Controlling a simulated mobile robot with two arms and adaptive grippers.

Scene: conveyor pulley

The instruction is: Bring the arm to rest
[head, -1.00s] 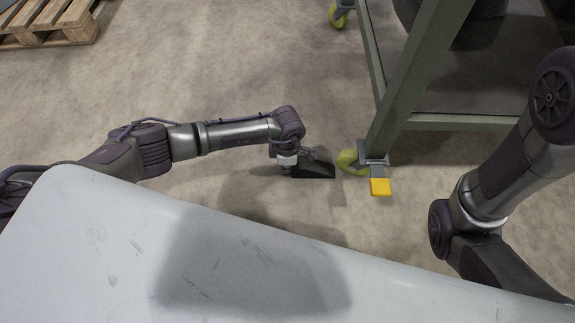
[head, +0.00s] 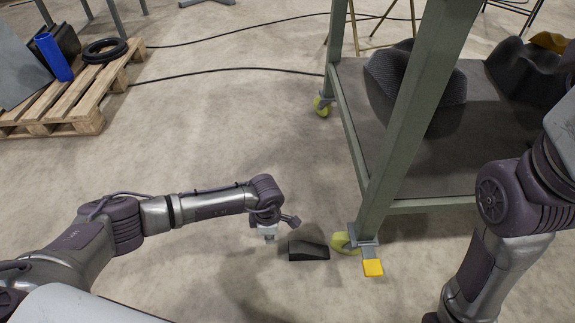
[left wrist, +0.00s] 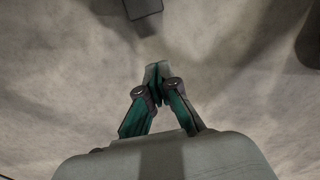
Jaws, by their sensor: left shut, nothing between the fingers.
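My left arm reaches in from the left in the head view. Its gripper (head: 269,238) points down over the floor with nothing in it. In the left wrist view the gripper's two fingers (left wrist: 157,72) are together at the tips, with only bare floor behind them. A black wedge (head: 309,251) lies on the floor just right of the gripper, apart from it, beside the cart's yellow-green caster. The wedge shows in part at the top of the left wrist view (left wrist: 143,8). My right arm is at the right edge of the head view; its gripper is out of view.
A green-framed cart (head: 345,140) with black parts on its shelf stands at the right. Its caster (head: 343,243) has a yellow pedal (head: 373,268). A wooden pallet (head: 75,122) with a black ring and blue cylinder is at the upper left. Cables cross the floor behind.

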